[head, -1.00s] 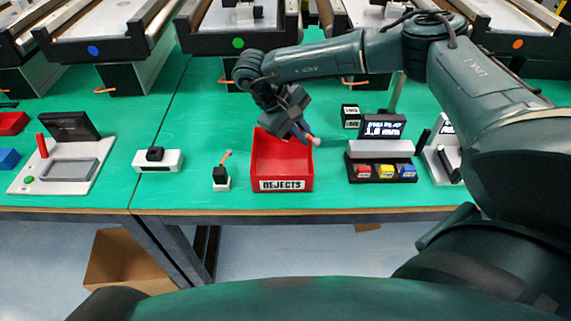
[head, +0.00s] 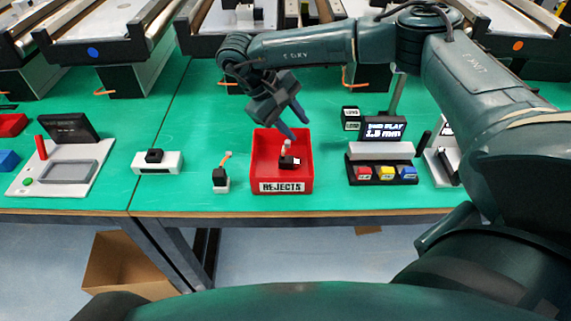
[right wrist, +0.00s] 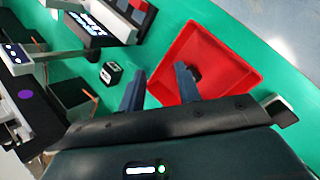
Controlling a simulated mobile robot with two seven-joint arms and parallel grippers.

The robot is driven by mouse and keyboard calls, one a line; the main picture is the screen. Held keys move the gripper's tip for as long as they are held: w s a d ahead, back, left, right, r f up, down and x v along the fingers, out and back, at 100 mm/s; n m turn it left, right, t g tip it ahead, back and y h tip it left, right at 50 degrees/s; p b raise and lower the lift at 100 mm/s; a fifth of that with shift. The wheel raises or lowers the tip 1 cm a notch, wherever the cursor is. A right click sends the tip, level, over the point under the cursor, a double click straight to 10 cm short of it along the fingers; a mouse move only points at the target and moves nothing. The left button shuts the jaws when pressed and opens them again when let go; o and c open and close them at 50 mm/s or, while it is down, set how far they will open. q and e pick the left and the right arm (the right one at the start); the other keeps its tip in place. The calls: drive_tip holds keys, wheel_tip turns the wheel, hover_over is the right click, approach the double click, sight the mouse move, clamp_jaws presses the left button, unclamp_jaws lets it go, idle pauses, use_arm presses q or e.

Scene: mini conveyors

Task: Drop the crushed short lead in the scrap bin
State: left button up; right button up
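The red bin (head: 258,160), labelled REJECTS, stands near the table's front edge in the head view. A small black plug with a pale, orange-tipped end (head: 288,161) is inside it, toward its right side. I take it to be the crushed short lead. My right gripper (head: 296,124) is above the bin's rear right part, with its blue fingers apart and nothing between them. In the right wrist view the open fingers (right wrist: 158,86) point at the red bin (right wrist: 222,55), and a dark piece (right wrist: 196,73) shows beside one finger. My left gripper is not in view.
Another black plug with an orange lead (head: 220,178) stands just left of the bin. Conveyors (head: 250,38) line the back. Green mat is clear behind the bin.

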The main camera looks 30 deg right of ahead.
drive_tip(key=v, duration=0.9)
